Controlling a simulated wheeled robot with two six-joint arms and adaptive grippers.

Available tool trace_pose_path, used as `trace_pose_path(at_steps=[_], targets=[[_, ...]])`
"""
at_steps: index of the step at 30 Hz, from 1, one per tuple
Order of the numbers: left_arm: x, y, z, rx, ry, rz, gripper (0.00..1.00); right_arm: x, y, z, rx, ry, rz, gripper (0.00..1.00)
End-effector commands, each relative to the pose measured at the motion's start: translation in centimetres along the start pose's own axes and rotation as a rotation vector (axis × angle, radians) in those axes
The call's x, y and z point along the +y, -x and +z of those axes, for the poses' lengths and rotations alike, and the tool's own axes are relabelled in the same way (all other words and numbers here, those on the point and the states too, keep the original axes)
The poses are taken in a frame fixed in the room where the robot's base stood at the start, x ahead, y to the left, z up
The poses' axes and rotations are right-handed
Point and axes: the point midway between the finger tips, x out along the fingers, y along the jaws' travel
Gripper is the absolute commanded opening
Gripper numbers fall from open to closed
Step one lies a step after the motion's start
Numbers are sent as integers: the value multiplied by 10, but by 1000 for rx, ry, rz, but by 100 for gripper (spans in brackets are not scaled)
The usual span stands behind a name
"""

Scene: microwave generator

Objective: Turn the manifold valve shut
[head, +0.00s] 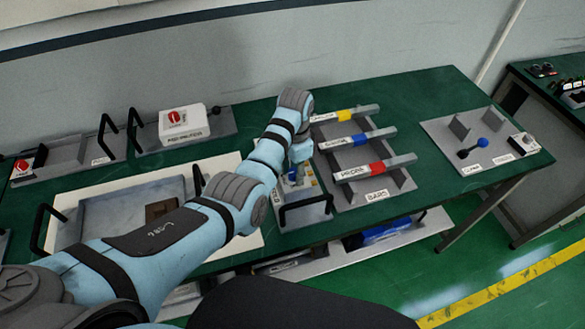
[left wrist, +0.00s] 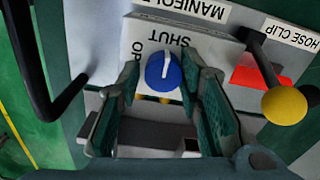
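The manifold valve is a round blue knob (left wrist: 165,71) with a white line, on a white plate marked SHUT and OP, the rest of that word hidden. The line runs nearly up and down in the left wrist view, its upper end toward SHUT. My left gripper (left wrist: 161,68) is open, one finger on each side of the knob. I cannot tell whether the fingers touch it. In the head view my left gripper (head: 300,152) reaches down over the manifold panel (head: 305,215), and my arm hides much of it. My right gripper is not in view.
A yellow ball-ended lever (left wrist: 284,105) beside a red patch stands right of the knob, near the HOSE CLIP label. A black handle (left wrist: 42,60) is at the left. In the head view, a rack with coloured bars (head: 362,140) stands right of my arm.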

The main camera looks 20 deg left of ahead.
Motion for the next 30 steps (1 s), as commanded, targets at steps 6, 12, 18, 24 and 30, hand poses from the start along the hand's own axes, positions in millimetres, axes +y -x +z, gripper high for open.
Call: trace_pose_path(at_steps=[6, 12, 18, 24, 30], targets=[[-2, 1, 1, 0, 3, -4, 48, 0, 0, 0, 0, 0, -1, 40], [-3, 5, 0, 2, 4, -7, 48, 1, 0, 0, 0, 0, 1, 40], [-2, 44, -1, 4, 3, -8, 48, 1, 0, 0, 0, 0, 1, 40], [0, 74, -1, 1, 1, -6, 48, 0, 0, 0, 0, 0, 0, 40], [0, 76, -1, -1, 2, -5, 48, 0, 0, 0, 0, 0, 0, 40]])
